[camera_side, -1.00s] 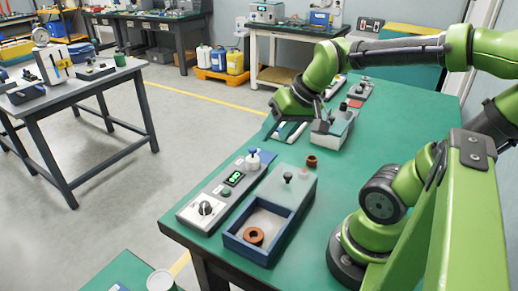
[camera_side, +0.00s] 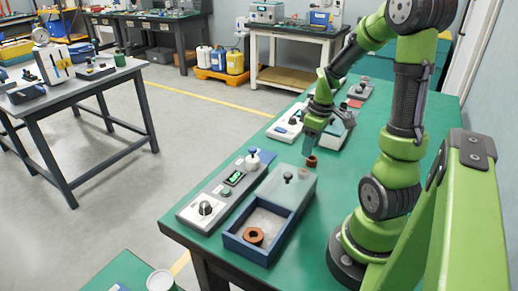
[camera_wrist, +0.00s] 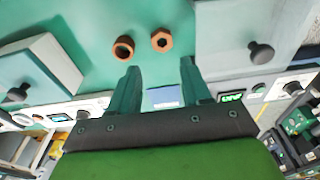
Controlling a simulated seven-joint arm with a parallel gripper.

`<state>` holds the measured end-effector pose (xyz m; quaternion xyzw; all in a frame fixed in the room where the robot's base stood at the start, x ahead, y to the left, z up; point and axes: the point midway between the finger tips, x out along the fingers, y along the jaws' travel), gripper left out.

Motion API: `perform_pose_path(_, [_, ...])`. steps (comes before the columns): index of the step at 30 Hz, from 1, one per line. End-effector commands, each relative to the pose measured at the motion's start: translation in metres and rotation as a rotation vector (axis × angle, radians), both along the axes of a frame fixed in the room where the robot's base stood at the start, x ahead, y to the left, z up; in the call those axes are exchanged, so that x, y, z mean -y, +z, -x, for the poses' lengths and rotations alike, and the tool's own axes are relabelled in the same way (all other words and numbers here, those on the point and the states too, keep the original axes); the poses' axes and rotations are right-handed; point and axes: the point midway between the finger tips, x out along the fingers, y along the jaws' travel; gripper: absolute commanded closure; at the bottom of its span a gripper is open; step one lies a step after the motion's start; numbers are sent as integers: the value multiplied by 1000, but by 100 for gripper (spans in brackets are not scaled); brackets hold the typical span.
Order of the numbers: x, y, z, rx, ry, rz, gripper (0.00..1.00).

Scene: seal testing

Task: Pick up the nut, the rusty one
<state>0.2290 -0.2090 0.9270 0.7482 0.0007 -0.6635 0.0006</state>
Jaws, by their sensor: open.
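In the wrist view a rusty-brown six-sided nut (camera_wrist: 162,40) lies on the green surface, just beyond my fingertips. A darker rusty ring (camera_wrist: 123,49) with a wide hole lies just left of it. My gripper (camera_wrist: 160,66) is open and empty, its fingers apart and short of both pieces in the picture. In the side view my gripper (camera_side: 309,151) points down close above a small rusty piece (camera_side: 311,162) on the green bench. I cannot tell which of the two pieces this is; the other may be hidden.
A blue tray (camera_side: 243,246) at the bench front holds another rusty ring (camera_side: 253,236). A grey lid with a dark knob (camera_side: 288,177) is behind it. A control box (camera_side: 212,200) stands left. A grey case (camera_side: 338,136) stands close behind my gripper. Bare bench lies right of the tray.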

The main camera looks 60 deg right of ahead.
Motion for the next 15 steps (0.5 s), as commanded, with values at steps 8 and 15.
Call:
perform_pose_path(8, [-1,-39,-4,0,-3,-2,52])
perform_pose_path(15, [-4,-63,-5,-3,-3,-4,52])
